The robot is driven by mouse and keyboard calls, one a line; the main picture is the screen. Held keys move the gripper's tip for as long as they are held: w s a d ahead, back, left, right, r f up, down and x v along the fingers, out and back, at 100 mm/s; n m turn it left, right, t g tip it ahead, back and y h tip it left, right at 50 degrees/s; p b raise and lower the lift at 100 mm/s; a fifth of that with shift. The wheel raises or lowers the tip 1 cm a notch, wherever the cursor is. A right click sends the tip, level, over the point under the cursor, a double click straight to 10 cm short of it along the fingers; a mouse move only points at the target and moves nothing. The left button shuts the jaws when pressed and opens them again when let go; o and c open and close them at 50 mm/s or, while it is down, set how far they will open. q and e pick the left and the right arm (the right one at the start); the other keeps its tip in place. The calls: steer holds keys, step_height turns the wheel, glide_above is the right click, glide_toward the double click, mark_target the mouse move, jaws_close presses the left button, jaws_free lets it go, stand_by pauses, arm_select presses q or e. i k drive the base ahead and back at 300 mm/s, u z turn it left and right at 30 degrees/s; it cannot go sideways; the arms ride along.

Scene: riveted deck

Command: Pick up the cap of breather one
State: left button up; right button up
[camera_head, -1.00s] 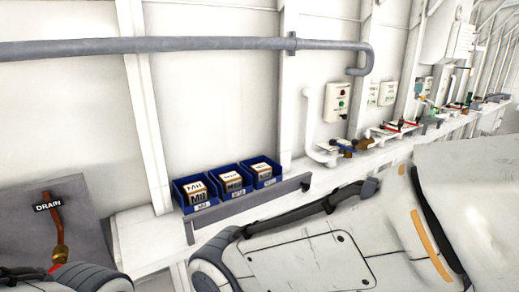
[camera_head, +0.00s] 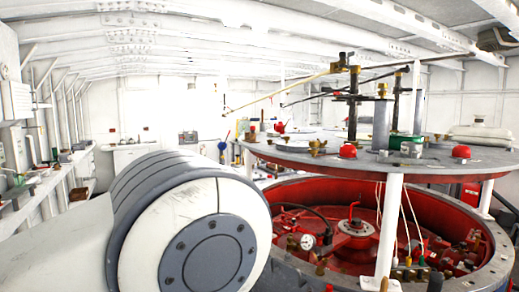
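No part that I can surely name as breather one or its cap shows in the head view. A red domed piece (camera_head: 348,151) sits on the round grey raised plate (camera_head: 290,158) near its front edge. A second red domed piece (camera_head: 461,152) sits farther right on the same plate. I cannot tell whether either is a breather cap. A large white and grey rounded link of my arm fills the lower left and hides what is behind it. Neither gripper is in view.
Below the plate is an open red round well (camera_head: 340,215) with a gauge (camera_head: 307,241) and pipes. A white post (camera_head: 389,225) stands at its front. Dark upright rods (camera_head: 353,100) rise from the plate. A wall shelf (camera_head: 45,185) runs along the left.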

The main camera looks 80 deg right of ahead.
mark_target(348, 150)
steer(key=z, duration=1.45)
steer(key=i, duration=2.7)
steer(key=z, duration=1.8)
